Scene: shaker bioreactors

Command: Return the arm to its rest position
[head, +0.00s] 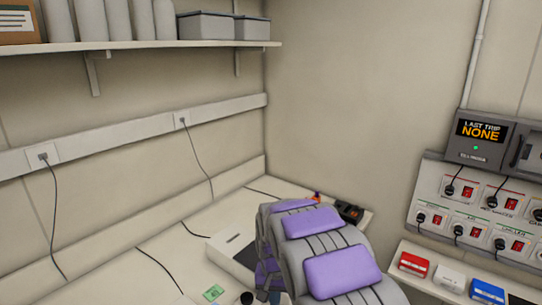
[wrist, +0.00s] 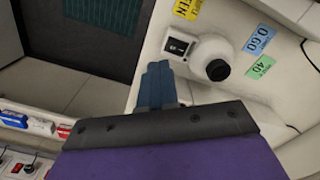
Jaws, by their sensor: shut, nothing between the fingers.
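My gripper (wrist: 158,75) shows in the wrist view as two blue fingers pressed together, with nothing between them. They point toward a white device with a black round knob (wrist: 218,69); I cannot tell the gap between them. In the head view my arm, grey with purple pads, rises from the bottom middle over the bench, bent, and its fingers are not clearly visible.
The white bench (head: 105,283) runs along the left wall, with a white box (head: 233,243) and a dark device (head: 349,211) near my arm. A wall shelf (head: 140,45) is above. At right are a switch panel (head: 480,205) and a ledge with a red box (head: 413,264) and a blue box (head: 487,291).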

